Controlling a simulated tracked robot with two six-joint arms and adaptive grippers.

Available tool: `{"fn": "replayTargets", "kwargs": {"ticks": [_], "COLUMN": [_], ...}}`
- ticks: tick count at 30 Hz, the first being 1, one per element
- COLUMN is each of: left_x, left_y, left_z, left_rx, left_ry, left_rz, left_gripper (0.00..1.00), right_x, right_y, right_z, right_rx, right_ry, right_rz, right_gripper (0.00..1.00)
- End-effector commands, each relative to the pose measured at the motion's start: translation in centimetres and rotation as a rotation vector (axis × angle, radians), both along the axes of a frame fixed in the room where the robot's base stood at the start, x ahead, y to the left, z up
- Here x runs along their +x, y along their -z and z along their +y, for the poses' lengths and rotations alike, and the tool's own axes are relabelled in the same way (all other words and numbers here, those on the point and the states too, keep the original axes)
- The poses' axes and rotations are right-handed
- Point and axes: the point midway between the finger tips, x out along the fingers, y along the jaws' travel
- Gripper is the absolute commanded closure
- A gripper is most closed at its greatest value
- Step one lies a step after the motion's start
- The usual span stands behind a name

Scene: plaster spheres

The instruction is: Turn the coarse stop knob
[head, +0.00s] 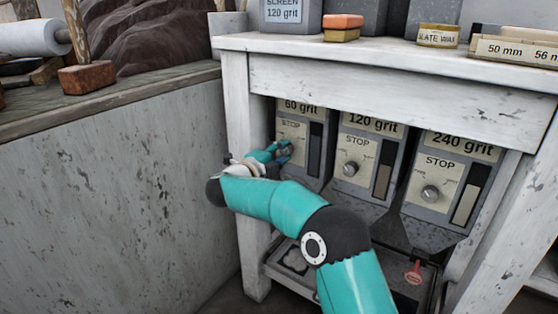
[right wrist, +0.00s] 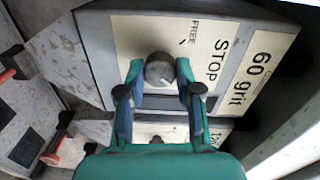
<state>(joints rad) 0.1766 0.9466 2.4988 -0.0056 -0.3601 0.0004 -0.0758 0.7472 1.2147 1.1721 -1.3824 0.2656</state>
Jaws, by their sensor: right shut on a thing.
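The coarse stop knob is a round grey knob (right wrist: 159,67) on the cream STOP plate of the 60 grit hopper (head: 317,180), the leftmost of three grey hoppers under the white bench. My right gripper (head: 285,151) reaches in from the left side of that hopper and largely covers the knob in the head view. In the right wrist view its two fingers (right wrist: 160,74) are shut on the knob, one on each side. The words STOP and FREE show on the plate beside the knob. My left gripper is not in view.
The 120 grit hopper (head: 367,165) and the 240 grit hopper (head: 446,190) stand to the right with similar knobs. A white bench leg (head: 247,125) is close to my wrist on the left.

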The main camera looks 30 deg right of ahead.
Motion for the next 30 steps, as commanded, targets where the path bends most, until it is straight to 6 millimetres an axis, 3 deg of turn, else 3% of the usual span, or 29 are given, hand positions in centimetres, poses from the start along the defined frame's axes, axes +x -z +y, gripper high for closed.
{"fn": "replayTargets", "kwargs": {"ticks": [1,21,22,26,30], "left_x": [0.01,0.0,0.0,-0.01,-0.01], "left_y": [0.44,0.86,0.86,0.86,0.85], "left_z": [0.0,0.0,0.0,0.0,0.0], "left_rx": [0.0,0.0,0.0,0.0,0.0], "left_ry": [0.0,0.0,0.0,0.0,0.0], "left_rz": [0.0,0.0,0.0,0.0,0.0], "left_gripper": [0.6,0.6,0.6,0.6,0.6], "right_x": [-0.45,-0.42,-0.42,-0.36,-0.26], "right_y": [0.32,0.28,0.28,0.25,0.21], "right_z": [-0.67,-0.62,-0.62,-0.52,-0.37], "right_rx": [0.011,0.039,0.039,0.038,0.038], "right_ry": [0.021,0.02,0.02,0.017,0.013], "right_rz": [-0.018,-0.081,-0.081,-0.081,-0.081], "right_gripper": [1.0,1.0,0.64,0.43,0.4]}}
